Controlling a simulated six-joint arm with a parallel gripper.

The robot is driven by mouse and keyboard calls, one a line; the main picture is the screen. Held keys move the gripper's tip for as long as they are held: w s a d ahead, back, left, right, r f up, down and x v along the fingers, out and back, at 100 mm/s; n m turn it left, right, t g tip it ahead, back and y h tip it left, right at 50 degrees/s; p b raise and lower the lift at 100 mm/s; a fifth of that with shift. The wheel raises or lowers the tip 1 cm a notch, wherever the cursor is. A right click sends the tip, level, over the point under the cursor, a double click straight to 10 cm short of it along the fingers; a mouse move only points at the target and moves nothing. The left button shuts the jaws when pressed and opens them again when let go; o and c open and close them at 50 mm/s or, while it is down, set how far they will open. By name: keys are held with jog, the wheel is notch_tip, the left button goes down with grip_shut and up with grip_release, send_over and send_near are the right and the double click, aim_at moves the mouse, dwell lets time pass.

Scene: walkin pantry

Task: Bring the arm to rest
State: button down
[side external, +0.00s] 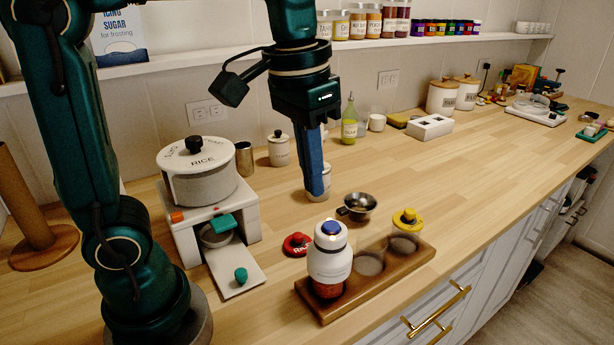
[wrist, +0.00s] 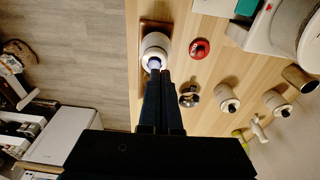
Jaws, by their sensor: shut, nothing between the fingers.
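My gripper (side external: 318,192) hangs pointing down above the wooden counter (side external: 470,165), with its blue fingers shut together and nothing between them. In the side view its tips overlap a white canister behind them. In the wrist view the gripper (wrist: 164,74) points toward a white-topped jar with a blue knob (wrist: 154,50). That jar (side external: 329,255) stands upright in the left place of a wooden tray (side external: 400,272), apart from the fingers in the side view.
A small metal cup (side external: 357,207) and a red lid (side external: 297,244) lie near the gripper. A white stand (side external: 245,215) carries a rice canister (side external: 198,175) at left. A yellow-knobbed lid (side external: 406,220) is at the tray's right end. A shelf (side external: 430,40) with jars runs behind. The right counter front is clear.

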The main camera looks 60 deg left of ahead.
jog(key=s+a+f+t, duration=0.1)
jog(key=s+f+t, duration=0.3)
jog(key=s, duration=0.3)
jog(key=shift+a+f, duration=0.25)
jog(key=shift+f, duration=0.35)
